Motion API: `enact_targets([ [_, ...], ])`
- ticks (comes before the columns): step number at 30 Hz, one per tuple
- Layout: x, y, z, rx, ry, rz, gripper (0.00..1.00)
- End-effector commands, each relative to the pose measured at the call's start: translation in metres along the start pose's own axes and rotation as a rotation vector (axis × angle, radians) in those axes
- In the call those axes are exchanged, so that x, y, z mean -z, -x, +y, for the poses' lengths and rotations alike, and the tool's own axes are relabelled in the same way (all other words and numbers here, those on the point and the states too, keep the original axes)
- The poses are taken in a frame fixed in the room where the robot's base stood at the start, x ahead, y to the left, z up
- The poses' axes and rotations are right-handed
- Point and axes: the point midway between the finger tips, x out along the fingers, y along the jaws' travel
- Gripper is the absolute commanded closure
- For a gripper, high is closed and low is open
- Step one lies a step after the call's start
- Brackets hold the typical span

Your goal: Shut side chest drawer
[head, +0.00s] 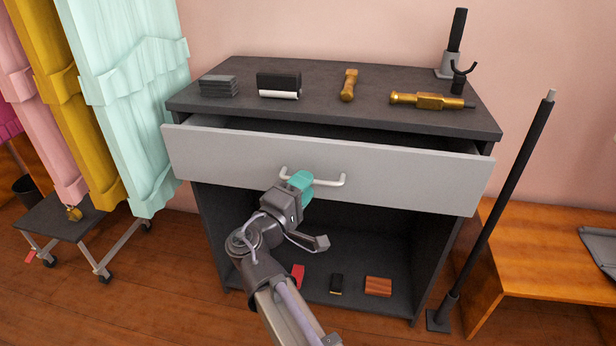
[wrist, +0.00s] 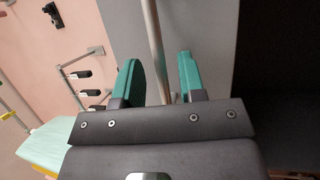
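The side chest (head: 480,122) is a dark cabinet with one light grey drawer (head: 410,175). The drawer stands partly open, and a dark gap shows behind the top of its front. A pale bar handle (head: 331,183) runs across the drawer front. My gripper (head: 301,181) is at the left part of the handle. In the wrist view its two teal fingers (wrist: 160,78) stand apart, with the handle bar (wrist: 153,40) in the gap between them. Whether a finger touches the bar cannot be told.
An iron-like black block (head: 279,84), a grey stack (head: 219,86) and brass tools (head: 430,101) lie on the chest top. Small blocks (head: 378,287) lie on the open lower shelf. A black pole (head: 500,205) stands close at right.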

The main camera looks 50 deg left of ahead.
Motion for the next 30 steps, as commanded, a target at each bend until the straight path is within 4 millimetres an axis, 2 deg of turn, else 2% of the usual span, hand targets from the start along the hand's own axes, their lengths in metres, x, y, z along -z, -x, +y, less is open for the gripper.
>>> enact_targets([
  [1, 0.001, -0.009, 0.001, 0.0, 0.0, -0.002, 0.63],
  [4, 0.001, -0.019, 0.001, 0.0, -0.001, -0.001, 0.63],
  [12, 0.0, -0.022, 0.0, 0.0, -0.001, 0.0, 0.63],
  [24, 0.0, -0.021, 0.0, 0.0, -0.001, 0.0, 1.0],
  [30, 0.0, -0.021, 0.0, 0.0, -0.001, 0.0, 1.0],
])
